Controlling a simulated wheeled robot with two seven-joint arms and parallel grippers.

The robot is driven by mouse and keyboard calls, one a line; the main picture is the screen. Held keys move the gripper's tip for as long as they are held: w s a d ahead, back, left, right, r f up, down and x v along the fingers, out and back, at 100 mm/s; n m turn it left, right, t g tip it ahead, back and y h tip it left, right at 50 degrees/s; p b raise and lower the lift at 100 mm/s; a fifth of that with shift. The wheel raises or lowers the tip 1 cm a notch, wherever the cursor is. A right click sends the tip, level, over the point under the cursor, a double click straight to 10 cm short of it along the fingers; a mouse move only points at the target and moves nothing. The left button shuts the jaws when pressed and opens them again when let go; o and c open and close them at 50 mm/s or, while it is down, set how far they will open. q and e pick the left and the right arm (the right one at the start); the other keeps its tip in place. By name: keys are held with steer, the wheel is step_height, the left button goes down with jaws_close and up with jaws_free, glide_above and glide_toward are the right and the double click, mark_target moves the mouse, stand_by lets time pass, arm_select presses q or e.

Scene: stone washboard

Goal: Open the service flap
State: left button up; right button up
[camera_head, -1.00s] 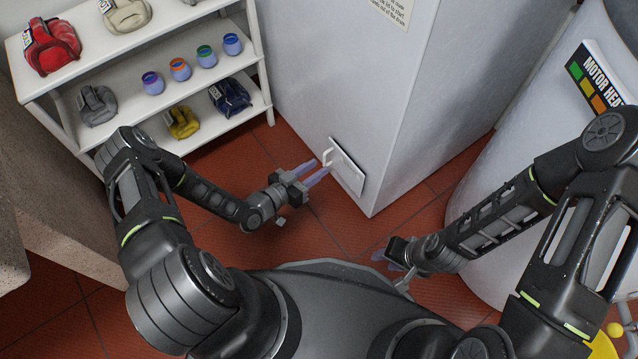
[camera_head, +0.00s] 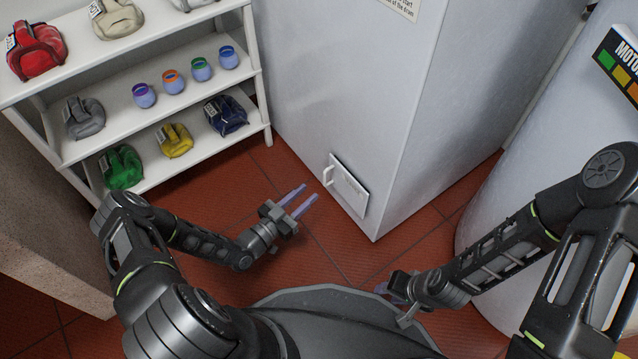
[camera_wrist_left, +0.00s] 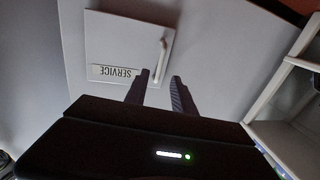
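The service flap (camera_head: 348,187) is a small white panel low on the front of the large white cabinet. It looks closed. Its white bar handle (camera_head: 328,176) is on the flap's left side. In the left wrist view the flap (camera_wrist_left: 122,45) carries a SERVICE label, upside down, and its handle (camera_wrist_left: 162,58) stands just beyond the fingers. My left gripper (camera_head: 303,199) is open and empty, a short way in front of the handle and apart from it. My right gripper (camera_head: 385,288) is low near my base, away from the flap; its fingers are too hidden to judge.
A white shelf (camera_head: 165,80) with bags and several small cups stands at the left. A large pale cylinder (camera_head: 540,130) with a MOTOR label stands at the right. Red floor tiles (camera_head: 290,250) in front of the cabinet are clear. A stone block (camera_head: 45,200) is at far left.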

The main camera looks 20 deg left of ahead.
mark_target(342, 190)
arm_select(q)
steer(key=b+x, duration=0.1)
steer(key=x, duration=0.5)
steer(key=shift+d, duration=0.1)
steer(key=shift+c, duration=0.2)
jaws_close()
stand_by(1.1)
